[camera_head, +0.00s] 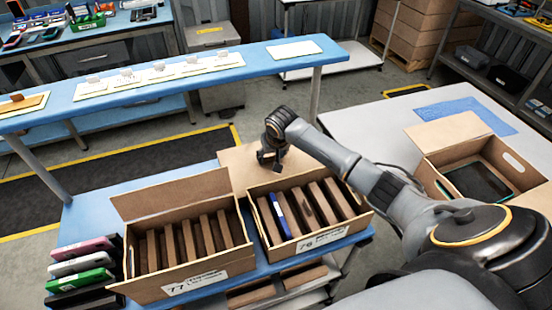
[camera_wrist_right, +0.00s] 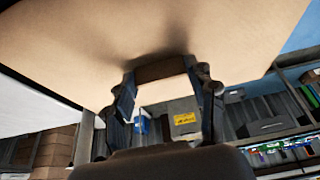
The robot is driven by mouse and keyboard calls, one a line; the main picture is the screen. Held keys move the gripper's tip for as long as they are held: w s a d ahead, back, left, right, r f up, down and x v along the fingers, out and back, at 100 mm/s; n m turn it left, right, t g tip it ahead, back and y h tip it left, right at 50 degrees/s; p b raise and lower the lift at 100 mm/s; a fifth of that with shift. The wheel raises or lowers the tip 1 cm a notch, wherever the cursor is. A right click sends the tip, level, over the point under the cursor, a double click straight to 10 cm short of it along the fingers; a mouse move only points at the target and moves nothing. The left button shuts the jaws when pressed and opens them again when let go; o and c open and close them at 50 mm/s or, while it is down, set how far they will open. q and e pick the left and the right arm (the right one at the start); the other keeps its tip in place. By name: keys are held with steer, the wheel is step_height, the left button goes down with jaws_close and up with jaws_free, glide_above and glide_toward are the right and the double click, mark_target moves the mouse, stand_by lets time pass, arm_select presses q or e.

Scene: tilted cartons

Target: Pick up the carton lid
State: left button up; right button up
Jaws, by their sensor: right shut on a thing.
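The carton lid (camera_head: 238,165) is a flat tan cardboard panel at the back of the carton labelled 76 (camera_head: 322,240). My right gripper (camera_head: 270,160) is at the lid's upper part and is shut on it. The lid also fills the top of the right wrist view (camera_wrist_right: 85,40), with a darker brown piece between the two fingers (camera_wrist_right: 163,78). I cannot tell whether the lid's lower edge is joined to the carton. Upright brown items and one blue item stand in this carton. My left gripper is in neither view.
The carton labelled 77 (camera_head: 222,273), with its own raised flap (camera_head: 172,193), stands close to the left. Stacked coloured cases (camera_head: 82,262) lie beyond it. Another open carton (camera_head: 460,155) stands on the white table (camera_head: 370,125). A long blue bench (camera_head: 190,78) runs behind.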

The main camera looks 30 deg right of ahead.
steer(key=w+a+r, duration=0.1)
steer(key=a+r, duration=0.1)
steer(key=a, duration=0.2)
steer(key=w+a+r+b, duration=0.1)
steer(key=a+r, duration=0.1)
steer(key=a, duration=0.2)
steer(key=w+a+r+b, duration=0.1)
steer(key=a+r, duration=0.1)
steer(key=a, duration=0.2)
steer(key=shift+r, duration=0.15)
steer(key=shift+s+d, duration=0.1)
